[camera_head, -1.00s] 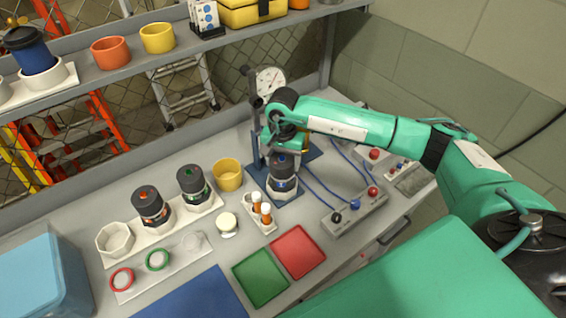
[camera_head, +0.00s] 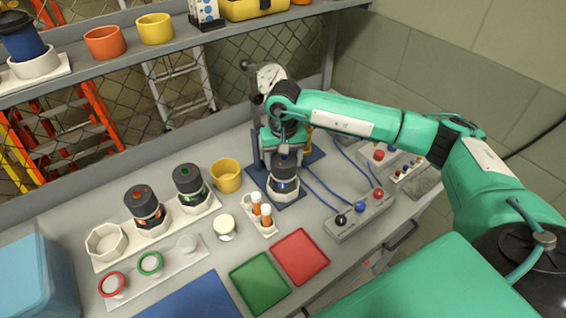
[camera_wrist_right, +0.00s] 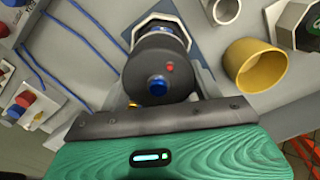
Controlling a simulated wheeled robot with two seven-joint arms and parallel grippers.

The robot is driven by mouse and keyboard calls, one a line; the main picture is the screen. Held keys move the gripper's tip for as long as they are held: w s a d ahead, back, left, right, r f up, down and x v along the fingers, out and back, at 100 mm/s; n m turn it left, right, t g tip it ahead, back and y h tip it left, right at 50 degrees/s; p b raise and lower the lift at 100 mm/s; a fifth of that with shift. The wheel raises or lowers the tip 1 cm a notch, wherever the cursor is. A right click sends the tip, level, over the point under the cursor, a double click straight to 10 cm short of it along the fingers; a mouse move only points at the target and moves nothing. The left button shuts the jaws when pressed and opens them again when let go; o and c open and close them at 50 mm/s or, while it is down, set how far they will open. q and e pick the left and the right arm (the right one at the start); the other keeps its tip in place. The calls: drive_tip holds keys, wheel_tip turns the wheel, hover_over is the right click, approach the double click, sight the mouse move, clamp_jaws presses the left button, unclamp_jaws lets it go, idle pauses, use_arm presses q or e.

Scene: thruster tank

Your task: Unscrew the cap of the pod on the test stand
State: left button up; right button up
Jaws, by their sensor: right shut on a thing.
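The pod (camera_head: 284,186) stands upright on the blue test stand (camera_head: 291,200). It has a dark body with a blue-lit band and a pale base. My right gripper (camera_head: 284,155) points down over it and is shut on its dark cap. In the right wrist view the round dark cap (camera_wrist_right: 160,66), with a blue button and a small red dot, lies between the fingers of the right gripper (camera_wrist_right: 162,85). The fingers partly hide its sides. My left gripper is not in view.
A control box (camera_head: 358,215) with cables stands to the right. Two other pods (camera_head: 145,206) (camera_head: 190,184) stand in a white tray. Green (camera_head: 259,283) and red trays (camera_head: 300,256) lie in front.

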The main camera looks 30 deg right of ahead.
drive_tip(key=shift+s+d+f+n+b, duration=0.1)
drive_tip(key=shift+f+n+b, duration=0.05)
drive_tip(key=shift+n+b, duration=0.4)
drive_tip(key=shift+d+f+n+b, duration=0.1)
drive_tip(key=shift+n+b, duration=0.4)
drive_tip(key=shift+n, duration=0.05)
drive_tip(key=shift+r+p, duration=0.3)
drive_tip(key=shift+r, duration=0.25)
drive_tip(key=shift+a+r+p, duration=0.1)
drive_tip(key=shift+r+p, duration=0.7)
drive_tip(key=shift+r, duration=1.6)
drive_tip(key=shift+r, duration=0.1)
